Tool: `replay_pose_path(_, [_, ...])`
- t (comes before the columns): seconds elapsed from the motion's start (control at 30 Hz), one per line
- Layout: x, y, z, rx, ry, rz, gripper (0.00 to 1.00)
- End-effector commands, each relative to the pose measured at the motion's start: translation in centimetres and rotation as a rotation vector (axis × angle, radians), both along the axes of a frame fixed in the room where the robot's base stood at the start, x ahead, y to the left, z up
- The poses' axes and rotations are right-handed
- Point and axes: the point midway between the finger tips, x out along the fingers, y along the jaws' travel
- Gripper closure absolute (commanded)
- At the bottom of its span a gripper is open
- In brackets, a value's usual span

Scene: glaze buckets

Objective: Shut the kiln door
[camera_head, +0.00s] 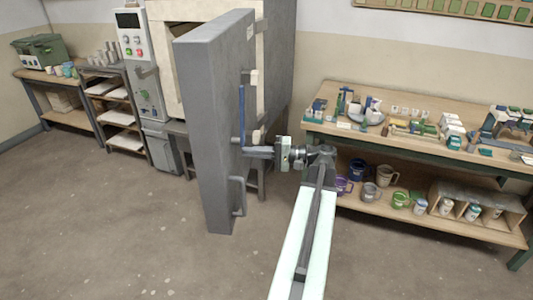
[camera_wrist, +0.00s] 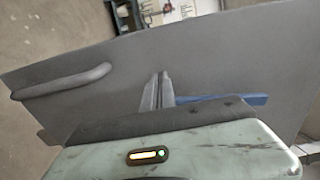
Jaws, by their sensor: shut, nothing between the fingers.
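The kiln door (camera_head: 208,130) is a thick grey slab standing open, swung out from the kiln (camera_head: 280,60) toward me. The kiln's cream front and part of its dark opening show to the left behind it. A grey bar handle (camera_head: 238,196) sits low on the door's right-hand face, and a blue bar (camera_head: 242,115) sits above it. My gripper (camera_head: 249,151) is shut and empty, its fingertips at that face between handle and blue bar. In the wrist view the fingers (camera_wrist: 156,92) point at the door (camera_wrist: 120,70), with the handle (camera_wrist: 62,80) to the left; I cannot tell whether they touch.
A workbench (camera_head: 420,110) with tools and mugs stands close on the right of my arm. A control panel (camera_head: 133,38), a shelf rack (camera_head: 107,95) and a side table (camera_head: 40,75) stand at the back left. The floor left of the door is clear.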

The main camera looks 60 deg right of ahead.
Motion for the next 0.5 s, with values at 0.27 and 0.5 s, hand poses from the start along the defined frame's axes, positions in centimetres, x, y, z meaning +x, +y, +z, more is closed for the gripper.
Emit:
replay_pose_path(0.27, [3.6, 1.9, 0.0, 0.0, 0.0, 0.002, 1.0])
replay_pose_path(0.5, [4.1, 2.2, 0.0, 0.0, 0.0, 0.0, 1.0])
